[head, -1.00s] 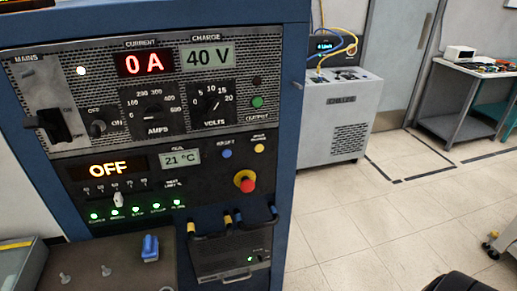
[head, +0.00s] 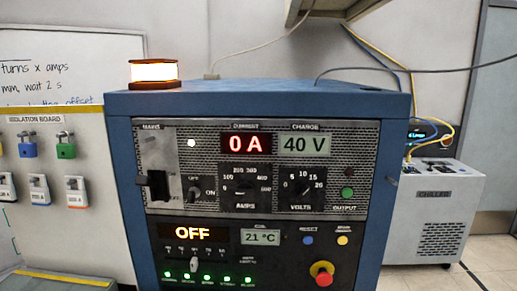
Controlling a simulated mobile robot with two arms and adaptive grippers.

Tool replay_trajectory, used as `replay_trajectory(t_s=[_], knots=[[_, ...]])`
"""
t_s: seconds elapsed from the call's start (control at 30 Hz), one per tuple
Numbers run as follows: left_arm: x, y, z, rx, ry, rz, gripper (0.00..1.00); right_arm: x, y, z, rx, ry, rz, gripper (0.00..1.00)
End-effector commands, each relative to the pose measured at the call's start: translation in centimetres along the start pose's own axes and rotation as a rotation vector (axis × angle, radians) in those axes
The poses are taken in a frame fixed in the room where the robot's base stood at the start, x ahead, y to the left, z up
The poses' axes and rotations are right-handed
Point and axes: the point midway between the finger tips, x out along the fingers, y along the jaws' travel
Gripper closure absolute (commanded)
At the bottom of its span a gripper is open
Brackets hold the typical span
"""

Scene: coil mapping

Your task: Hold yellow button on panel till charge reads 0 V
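The panel (head: 214,222) is the front of a blue cabinet, seen nearly straight on in the head view. The yellow button (head: 342,241) is at its lower right, beside a blue button (head: 308,240) and above a red mushroom knob on a yellow base (head: 322,274). The charge display (head: 305,145) reads 40 V. The current display (head: 246,144) reads 0 A. A lower display (head: 195,232) reads OFF. Nothing touches the yellow button. Neither gripper is in view.
A lit orange-white beacon (head: 154,72) stands on the cabinet top. An isolation board (head: 35,118) with coloured padlocks is on the left wall. A grey chiller (head: 437,215) stands to the right. A shelf (head: 325,10) juts out above. Floor shows at lower right.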

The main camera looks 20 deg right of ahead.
Motion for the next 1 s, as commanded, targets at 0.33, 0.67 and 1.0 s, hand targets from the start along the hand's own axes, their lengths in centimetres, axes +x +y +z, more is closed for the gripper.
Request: replay_trajectory(t_s=[0.33,0.67,1.0], knots=[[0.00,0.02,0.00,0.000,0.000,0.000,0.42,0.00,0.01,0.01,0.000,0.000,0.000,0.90],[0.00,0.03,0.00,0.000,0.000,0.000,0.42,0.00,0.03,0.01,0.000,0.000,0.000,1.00],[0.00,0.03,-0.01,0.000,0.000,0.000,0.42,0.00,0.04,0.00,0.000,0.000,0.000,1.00]])
